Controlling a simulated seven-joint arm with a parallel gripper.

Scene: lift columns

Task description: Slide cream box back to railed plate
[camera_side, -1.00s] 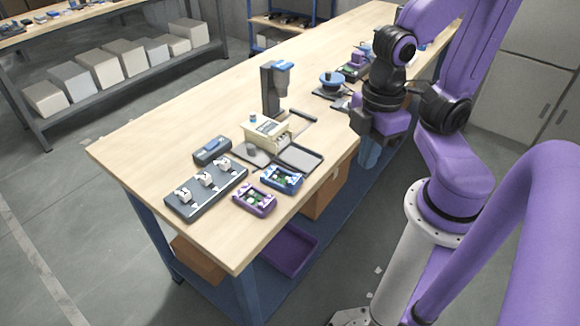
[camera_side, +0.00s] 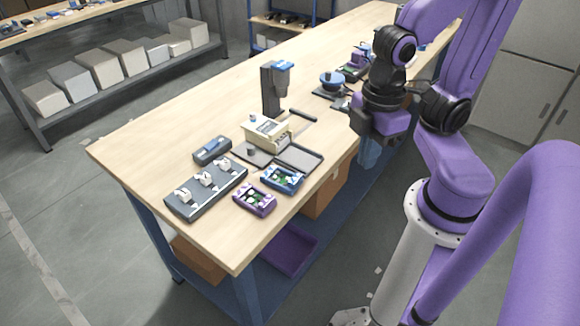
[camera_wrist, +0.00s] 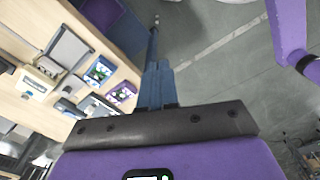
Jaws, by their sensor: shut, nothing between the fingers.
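The cream box (camera_side: 267,132) stands on the bench in front of a dark upright post. A flat grey plate (camera_side: 247,156) shows at its near left, and a grey plate with a raised rim (camera_side: 300,157) lies at its near right. I cannot tell which of these is the railed plate, or whether the box rests on one. In the wrist view the cream box (camera_wrist: 34,84) is at the left, with the rimmed plate (camera_wrist: 68,48) above right of it. My gripper (camera_side: 366,132) is shut and empty, near the bench's right edge and apart from the box.
The dark post with a blue top (camera_side: 271,88) stands behind the box. A blue tray (camera_side: 283,178), a purple tray (camera_side: 254,199) and a dark rack with white pieces (camera_side: 206,189) lie nearer the front. A blue round-topped device (camera_side: 333,80) stands farther back. The bench's left side is clear.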

